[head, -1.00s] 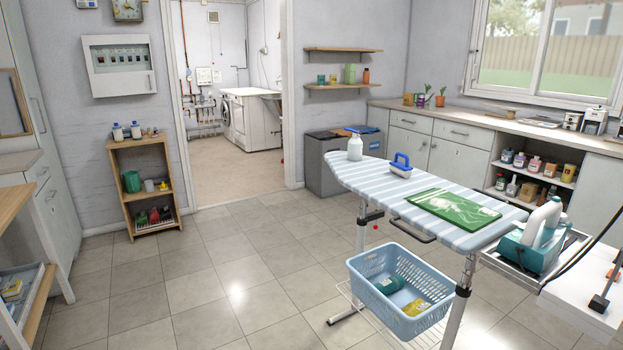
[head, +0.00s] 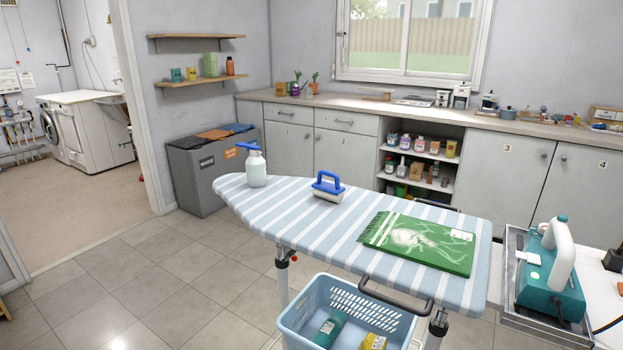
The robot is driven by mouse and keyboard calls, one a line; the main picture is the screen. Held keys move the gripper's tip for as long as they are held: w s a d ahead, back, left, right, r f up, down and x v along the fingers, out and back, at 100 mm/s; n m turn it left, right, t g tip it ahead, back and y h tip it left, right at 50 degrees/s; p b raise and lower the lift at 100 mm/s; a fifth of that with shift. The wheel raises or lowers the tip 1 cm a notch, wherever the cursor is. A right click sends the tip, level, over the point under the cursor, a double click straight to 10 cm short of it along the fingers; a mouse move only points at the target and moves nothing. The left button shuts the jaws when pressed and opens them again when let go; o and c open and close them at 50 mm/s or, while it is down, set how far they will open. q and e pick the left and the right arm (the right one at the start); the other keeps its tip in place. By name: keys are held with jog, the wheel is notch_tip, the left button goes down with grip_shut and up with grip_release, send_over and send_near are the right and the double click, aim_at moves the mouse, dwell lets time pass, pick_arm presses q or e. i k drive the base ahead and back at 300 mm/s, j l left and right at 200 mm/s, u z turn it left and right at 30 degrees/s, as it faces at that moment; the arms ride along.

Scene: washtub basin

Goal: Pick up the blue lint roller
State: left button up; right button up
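A blue-handled item with a pale underside (head: 327,187), which fits the blue lint roller, rests on the striped ironing board (head: 325,232). It sits toward the board's far edge, between a white spray bottle with a blue top (head: 256,168) and a folded green cloth (head: 418,242). Its blue loop handle faces up and nothing covers it. Neither of my grippers is in view, so nothing shows about what they hold.
A light blue basket (head: 345,315) with a few items stands below the board. A teal iron station (head: 552,275) is at the right. Grey bins (head: 208,165) and white cabinets (head: 290,150) stand behind. Tiled floor (head: 160,275) at the left is clear.

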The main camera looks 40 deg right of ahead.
aim_at(326, 191)
jog(key=i+j+z, duration=0.1)
jog(key=i+z, duration=0.35)
jog(key=i+j+z, duration=0.2)
jog(key=i+z, duration=0.25)
jog(key=i+j+z, duration=0.25)
jog(key=z, duration=0.15)
